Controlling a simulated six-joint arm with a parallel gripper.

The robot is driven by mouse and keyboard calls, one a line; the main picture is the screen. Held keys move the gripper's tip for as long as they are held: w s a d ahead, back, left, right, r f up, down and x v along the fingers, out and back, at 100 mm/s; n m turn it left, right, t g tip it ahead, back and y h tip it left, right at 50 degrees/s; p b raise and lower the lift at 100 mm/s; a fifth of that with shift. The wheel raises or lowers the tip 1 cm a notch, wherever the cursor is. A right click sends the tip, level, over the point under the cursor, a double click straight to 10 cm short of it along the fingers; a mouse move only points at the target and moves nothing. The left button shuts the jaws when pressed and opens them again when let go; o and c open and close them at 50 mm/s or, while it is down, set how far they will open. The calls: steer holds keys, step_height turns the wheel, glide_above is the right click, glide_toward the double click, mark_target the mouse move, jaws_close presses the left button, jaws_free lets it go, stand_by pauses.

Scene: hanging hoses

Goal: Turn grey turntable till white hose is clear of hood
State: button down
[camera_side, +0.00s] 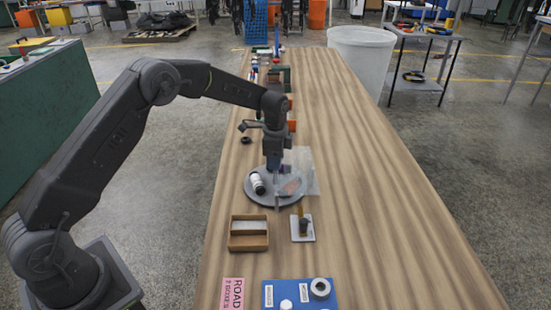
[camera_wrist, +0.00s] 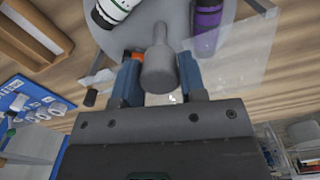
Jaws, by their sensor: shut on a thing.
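The grey turntable (camera_side: 262,199) lies flat on the wooden bench; part of its disc (camera_wrist: 150,14) fills the top of the wrist view. A short white cylinder with dark ends (camera_side: 257,183), seemingly the white hose, lies at its left side; it also shows top left in the wrist view (camera_wrist: 112,10). A clear hood (camera_side: 308,172) stands at the turntable's right; the white piece appears outside it. A purple cylinder (camera_wrist: 207,22) lies at the right in the wrist view, near the clear panel (camera_wrist: 245,50). My gripper (camera_side: 273,166) is shut on the turntable's grey handle (camera_wrist: 160,70), between its blue fingers (camera_wrist: 160,77).
An open brown box (camera_side: 248,240) and a small upright post on a white plate (camera_side: 303,228) stand in front. A blue board with rings (camera_side: 300,294) is nearer the front edge. Several objects line the bench's far left. The bench's right side is free.

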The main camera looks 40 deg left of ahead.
steer(key=shift+m, duration=1.6)
steer(key=c, duration=0.7)
jaws_free()
step_height(320, 180, up, 14)
steer(key=shift+f, duration=0.1)
